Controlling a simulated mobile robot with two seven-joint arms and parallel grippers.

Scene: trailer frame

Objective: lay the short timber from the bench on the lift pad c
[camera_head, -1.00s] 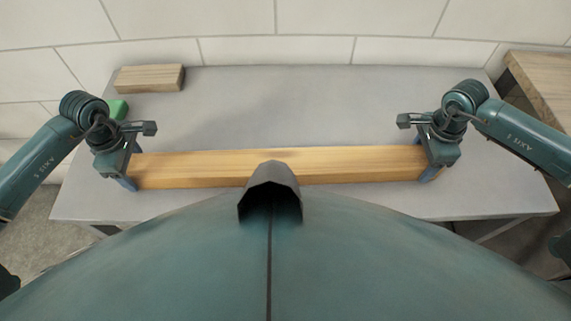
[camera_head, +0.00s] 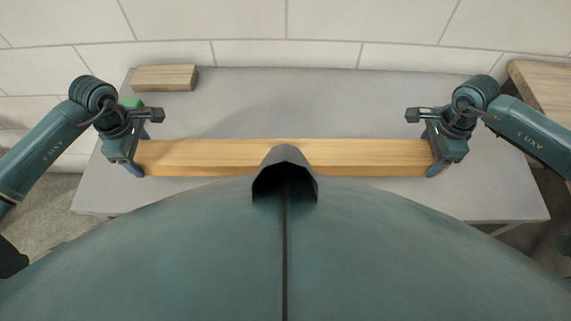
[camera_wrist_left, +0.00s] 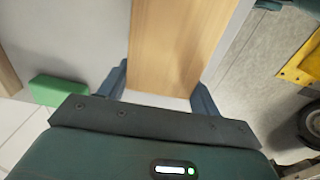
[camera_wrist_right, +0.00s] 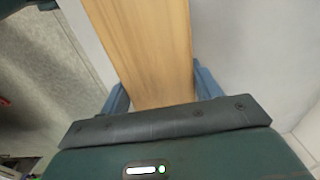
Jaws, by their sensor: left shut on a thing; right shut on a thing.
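A timber (camera_head: 220,155) lies level across the head view, over the grey bench (camera_head: 300,95). My left gripper (camera_head: 134,158) is shut on its left end, and my right gripper (camera_head: 441,160) is shut on its right end. In the left wrist view the timber (camera_wrist_left: 175,45) runs away from between the two fingers; the right wrist view shows the same at the other end, with the timber (camera_wrist_right: 150,50) between the fingers. My head housing hides part of the timber's near edge. I cannot make out a lift pad.
A small wood block (camera_head: 165,77) lies at the bench's back left, with a green block (camera_wrist_left: 58,90) near my left gripper. A wooden surface (camera_head: 545,85) stands at the right. A yellow part (camera_wrist_left: 300,65) and a wheel show in the left wrist view. A tiled wall stands behind.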

